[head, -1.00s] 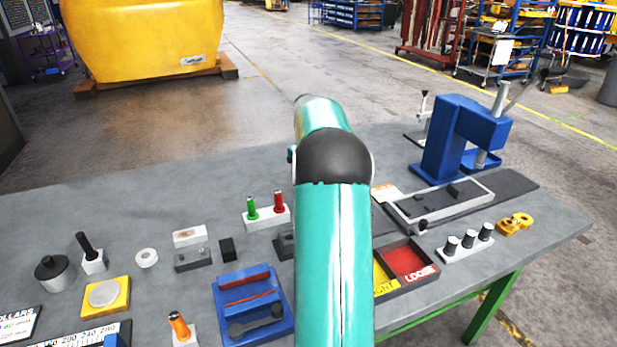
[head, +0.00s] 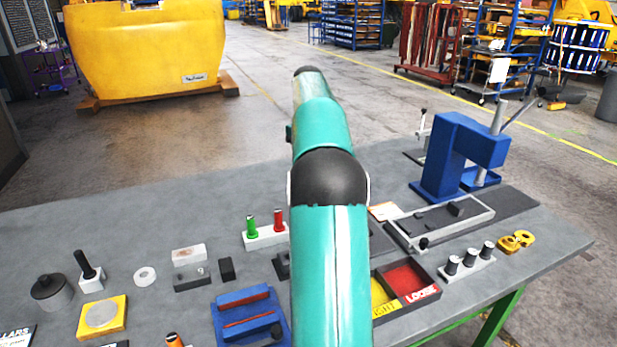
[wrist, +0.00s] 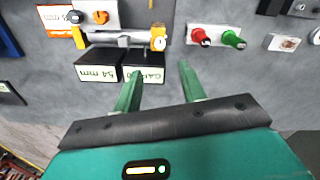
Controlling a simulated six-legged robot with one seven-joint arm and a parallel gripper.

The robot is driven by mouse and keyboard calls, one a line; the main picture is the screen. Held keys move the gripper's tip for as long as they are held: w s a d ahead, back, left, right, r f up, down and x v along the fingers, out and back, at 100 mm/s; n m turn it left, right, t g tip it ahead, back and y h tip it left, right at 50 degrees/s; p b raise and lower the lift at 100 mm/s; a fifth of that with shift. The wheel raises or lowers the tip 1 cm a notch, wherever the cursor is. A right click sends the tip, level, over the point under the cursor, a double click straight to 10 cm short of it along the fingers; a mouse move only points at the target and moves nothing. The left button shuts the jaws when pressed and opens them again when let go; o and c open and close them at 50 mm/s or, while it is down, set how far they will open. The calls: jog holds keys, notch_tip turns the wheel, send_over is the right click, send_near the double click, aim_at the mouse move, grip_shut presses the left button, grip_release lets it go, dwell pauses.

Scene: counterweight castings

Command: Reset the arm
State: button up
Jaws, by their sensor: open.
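My gripper (wrist: 158,88) shows in the wrist view with its two green fingers apart and nothing between them. It is above the grey bench (head: 140,215), and bare bench top shows between the fingers. In the head view my teal arm reaches out over the middle of the bench, and the gripper itself is hidden there. A white block with a red and a green peg (wrist: 215,38) lies to the right of the fingers in the wrist view.
A blue press (head: 455,155) stands at the bench's right rear. A divided tray (head: 410,285) with yellow and red bays is right of my arm. A blue holder (head: 247,318), a yellow pad (head: 103,316) and a steel pot (head: 50,292) are at left. The bench's rear left is clear.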

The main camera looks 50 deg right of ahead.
jog(key=shift+r, duration=1)
jog(key=shift+a, duration=0.1)
